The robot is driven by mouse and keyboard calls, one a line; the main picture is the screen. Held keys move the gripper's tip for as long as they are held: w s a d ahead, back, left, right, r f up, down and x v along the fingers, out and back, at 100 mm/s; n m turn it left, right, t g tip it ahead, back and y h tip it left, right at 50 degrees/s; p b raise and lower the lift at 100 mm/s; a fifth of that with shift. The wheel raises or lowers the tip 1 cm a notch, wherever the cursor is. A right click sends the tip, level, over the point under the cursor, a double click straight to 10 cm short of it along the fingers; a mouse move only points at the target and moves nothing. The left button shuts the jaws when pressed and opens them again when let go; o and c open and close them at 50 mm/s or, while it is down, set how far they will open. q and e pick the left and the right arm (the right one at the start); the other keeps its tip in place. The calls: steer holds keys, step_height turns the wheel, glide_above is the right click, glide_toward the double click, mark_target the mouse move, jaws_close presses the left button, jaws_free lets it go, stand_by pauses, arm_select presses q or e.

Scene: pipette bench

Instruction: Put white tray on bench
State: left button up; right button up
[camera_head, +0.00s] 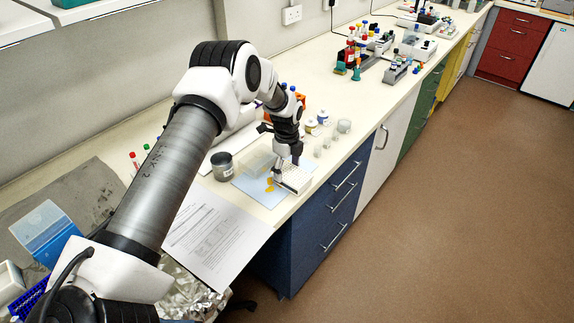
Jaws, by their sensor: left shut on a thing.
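The white tray (298,180) is a small box-like thing near the bench's front edge, over a light blue mat (246,184). My left arm reaches over the bench from the left. My left gripper (284,174) points down at the tray and is shut on its near left side. The fingers hide part of the tray. I cannot tell whether the tray touches the mat or is held just above it. My right gripper is not in view.
A grey jar (222,167) and a clear box (258,163) stand left of the gripper. Small cups (344,126) stand behind it. Printed sheets (212,237) overhang the front edge. Racks with bottles (352,58) are farther back; clear bench (385,110) lies between.

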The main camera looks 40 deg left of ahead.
mark_target(287, 171)
arm_select(q)
steer(key=shift+f, duration=0.15)
steer(key=o, duration=1.1)
steer(key=shift+r, duration=0.2)
step_height(287, 171, up, 12)
steer(key=b, duration=0.3)
